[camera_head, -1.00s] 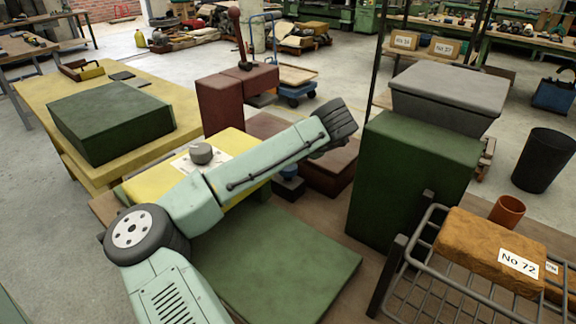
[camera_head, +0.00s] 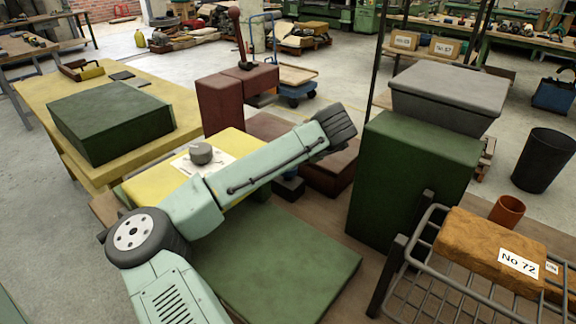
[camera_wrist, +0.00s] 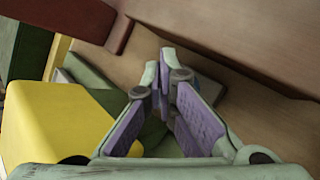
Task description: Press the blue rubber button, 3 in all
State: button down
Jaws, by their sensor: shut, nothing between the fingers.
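In the wrist view my gripper (camera_wrist: 161,76) is shut, its purple-padded fingers together and pointing at the brown bench top. In the head view the fingers are hidden behind my pale green arm. A small dark box (camera_head: 289,189) stands on the bench just below the forearm, in front of the dark red block. The blue rubber button's top is not visible there now.
A yellow box with a round grey knob (camera_head: 201,153) stands left of the dark box. A tall green block (camera_head: 412,185) stands to the right, beside a wire rack (camera_head: 425,262). A flat green plate (camera_head: 285,262) lies in front. Dark red blocks (camera_head: 330,172) stand behind.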

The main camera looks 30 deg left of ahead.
jog(key=shift+f+b, duration=0.4)
jog(key=shift+f, duration=0.55)
dwell(0.5)
dwell(0.4)
jog(key=shift+r+p, duration=1.1)
jog(key=shift+r, duration=0.3)
jog(key=shift+r, duration=0.1)
jog(key=shift+r, duration=2.45)
jog(key=shift+d, duration=0.1)
